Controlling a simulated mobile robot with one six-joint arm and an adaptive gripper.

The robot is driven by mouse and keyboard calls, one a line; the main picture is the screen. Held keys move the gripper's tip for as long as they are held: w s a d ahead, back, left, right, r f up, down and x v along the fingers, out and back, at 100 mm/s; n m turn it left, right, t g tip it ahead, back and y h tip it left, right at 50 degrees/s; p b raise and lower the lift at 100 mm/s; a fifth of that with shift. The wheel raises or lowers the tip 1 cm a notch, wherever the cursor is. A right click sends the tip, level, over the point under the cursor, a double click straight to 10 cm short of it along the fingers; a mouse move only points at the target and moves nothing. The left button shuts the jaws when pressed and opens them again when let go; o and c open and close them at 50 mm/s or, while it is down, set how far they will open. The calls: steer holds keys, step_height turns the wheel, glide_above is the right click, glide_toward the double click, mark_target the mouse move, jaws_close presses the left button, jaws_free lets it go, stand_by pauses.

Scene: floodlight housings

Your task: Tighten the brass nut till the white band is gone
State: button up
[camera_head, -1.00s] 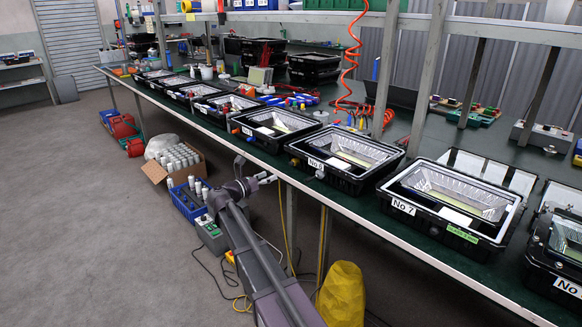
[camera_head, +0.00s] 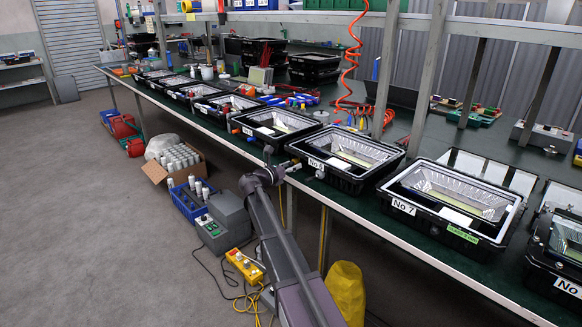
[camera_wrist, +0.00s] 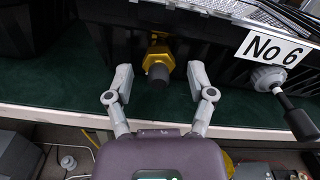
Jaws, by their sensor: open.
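The brass nut (camera_wrist: 157,57) sits on the front wall of the black No 6 housing (camera_wrist: 215,45), with a dark round end (camera_wrist: 158,75) pointing toward me. I cannot make out a white band on it in the wrist view. My gripper (camera_wrist: 160,80) is open, one finger on each side of the nut's dark end, apart from it. In the head view my gripper (camera_head: 284,168) is at the bench's front edge by the No 6 housing (camera_head: 352,182); the nut is too small to make out clearly there.
A grey fitting (camera_wrist: 268,77) with a black stub (camera_wrist: 300,122) protrudes right of the nut. The No 7 housing (camera_head: 468,243) stands to the right on the green bench (camera_head: 400,235). A yellow control box (camera_head: 244,265) and cables lie on the floor below.

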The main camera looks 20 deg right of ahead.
steer(key=shift+c, duration=0.2)
jaws_close()
steer(key=shift+a, duration=0.1)
steer(key=shift+m, duration=0.9)
steer(key=shift+w+m, duration=0.15)
steer(key=shift+m, duration=2.05)
